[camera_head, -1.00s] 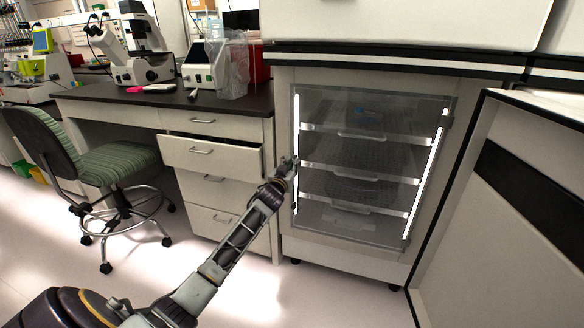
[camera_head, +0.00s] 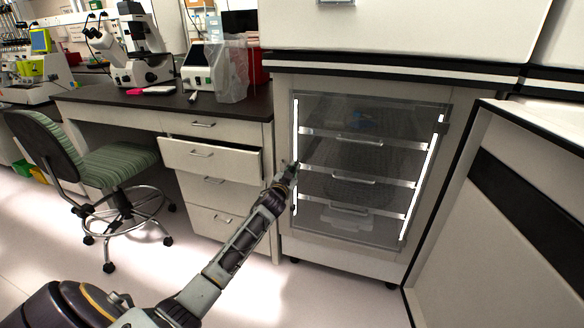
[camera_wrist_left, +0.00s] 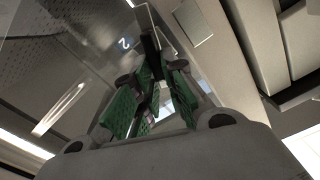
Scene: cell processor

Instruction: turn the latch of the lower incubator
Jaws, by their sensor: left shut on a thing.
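The lower incubator (camera_head: 345,262) stands under the upper unit, with its clear inner door (camera_head: 360,232) closed over lit shelves. My left gripper (camera_head: 292,170) is at the left edge of this door, about mid-height. In the left wrist view the green-padded fingers of the left gripper (camera_wrist_left: 150,85) are close together around a narrow dark piece at the door edge, which looks like the latch (camera_wrist_left: 149,43). The gripper is shut on it. In the head view the gripper hides the latch, and its turn angle cannot be told. My right gripper is not in view.
The incubator's solid outer door (camera_head: 500,220) stands open at the right. At the left, one drawer (camera_head: 210,158) is pulled out from the bench, close to my left arm. A green-seated chair (camera_head: 115,165) stands farther left. The floor between is clear.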

